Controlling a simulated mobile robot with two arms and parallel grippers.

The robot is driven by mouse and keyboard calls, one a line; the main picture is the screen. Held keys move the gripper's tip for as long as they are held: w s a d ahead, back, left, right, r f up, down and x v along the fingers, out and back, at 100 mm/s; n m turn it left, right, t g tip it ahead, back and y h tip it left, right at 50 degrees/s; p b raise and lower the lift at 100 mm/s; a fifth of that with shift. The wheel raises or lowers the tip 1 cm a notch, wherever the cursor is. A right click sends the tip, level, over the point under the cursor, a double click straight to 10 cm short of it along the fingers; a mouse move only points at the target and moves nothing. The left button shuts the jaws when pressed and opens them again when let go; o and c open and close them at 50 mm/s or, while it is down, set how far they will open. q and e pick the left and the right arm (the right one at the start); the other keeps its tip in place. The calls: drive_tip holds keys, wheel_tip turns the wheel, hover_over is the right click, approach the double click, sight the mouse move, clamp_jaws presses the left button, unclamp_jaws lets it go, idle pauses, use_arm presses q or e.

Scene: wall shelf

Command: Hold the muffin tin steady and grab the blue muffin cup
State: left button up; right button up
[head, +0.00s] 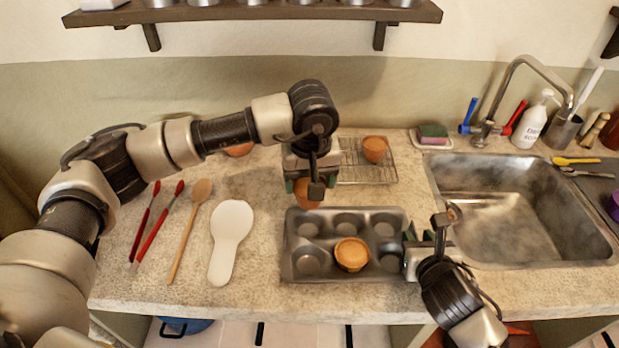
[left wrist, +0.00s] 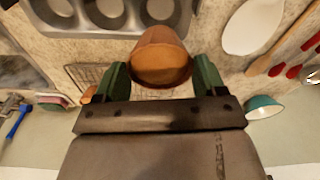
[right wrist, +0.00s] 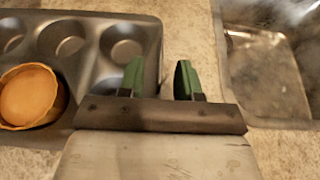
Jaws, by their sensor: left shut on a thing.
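My left gripper (head: 308,190) is shut on an orange-brown muffin cup (left wrist: 160,60), held over the back left edge of the muffin tin. The grey muffin tin (head: 297,275) sits on the counter. One orange-brown muffin (head: 352,254) sits in its front middle well; it also shows in the right wrist view (right wrist: 28,97). My right gripper (head: 412,250) is at the tin's right edge. In the right wrist view its fingers (right wrist: 159,80) are apart, with the tin's rim between them. No clearly blue muffin cup shows; a teal cup or bowl (left wrist: 263,107) is in the left wrist view.
A wire rack (head: 365,175) with another muffin (head: 375,149) stands behind the tin. A white spoon rest (head: 230,235), wooden spoon (head: 190,230) and red-handled utensils (head: 157,228) lie left. The sink (head: 520,215) is right. A wall shelf (head: 250,12) hangs above.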

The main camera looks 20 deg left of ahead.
drive_tip(key=v, duration=1.1)
drive_tip(key=shift+s, duration=0.2)
